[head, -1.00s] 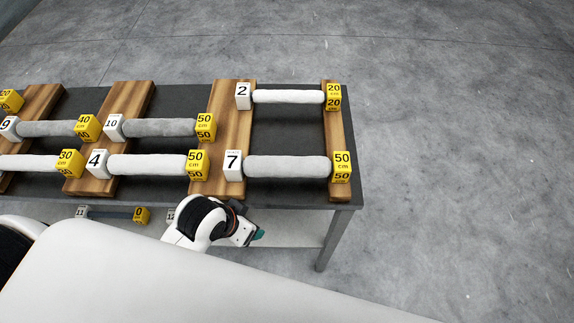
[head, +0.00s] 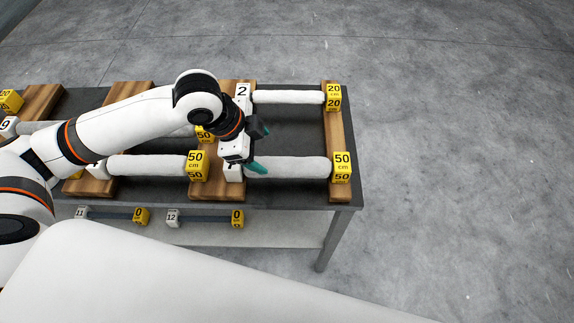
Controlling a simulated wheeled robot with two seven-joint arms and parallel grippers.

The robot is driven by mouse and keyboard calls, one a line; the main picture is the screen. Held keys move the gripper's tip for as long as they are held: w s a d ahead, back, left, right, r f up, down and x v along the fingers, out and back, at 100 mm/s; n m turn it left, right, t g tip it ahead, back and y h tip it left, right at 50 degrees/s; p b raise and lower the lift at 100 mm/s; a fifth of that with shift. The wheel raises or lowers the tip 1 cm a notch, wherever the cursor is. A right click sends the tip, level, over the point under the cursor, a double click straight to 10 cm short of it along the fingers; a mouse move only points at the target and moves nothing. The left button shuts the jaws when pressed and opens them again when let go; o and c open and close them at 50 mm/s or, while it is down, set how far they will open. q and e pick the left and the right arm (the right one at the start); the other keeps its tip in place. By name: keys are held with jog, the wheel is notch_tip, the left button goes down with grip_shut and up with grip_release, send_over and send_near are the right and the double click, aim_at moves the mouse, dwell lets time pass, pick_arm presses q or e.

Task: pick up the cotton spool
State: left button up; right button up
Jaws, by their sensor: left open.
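Several pale cotton spools lie across wooden rests, each between a numbered white block and a yellow length block. A thick grey-white spool (head: 292,167) is at the front right, with a yellow 50 cm block (head: 342,167) at its right end. A thinner white spool (head: 289,97), marked 2 and 20 cm, lies behind it. Another spool (head: 148,166) is at the front, left of them. My left gripper (head: 263,149) is open and empty, over the left end of the front right spool. It hides most of that spool's number block. Whether it touches the spool is unclear. My right gripper is not in view.
The dark table (head: 290,130) holds wooden rests (head: 335,125). A lower shelf (head: 280,233) carries bare cores with blocks marked 11, 12 and 0. My left arm covers much of the left rows. Open concrete floor (head: 460,160) lies to the right.

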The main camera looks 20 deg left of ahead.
aim_at(279, 164)
pick_arm(q)
jog(key=x, duration=0.6)
jog(key=shift+w+f+p, duration=0.2)
jog(key=shift+f+p, duration=0.05)
jog(key=shift+p, duration=0.15)
jog(key=p+x, duration=0.1)
jog(key=x, duration=0.4)
jog(key=shift+w+a+f, duration=0.1)
jog(key=c, duration=1.2)
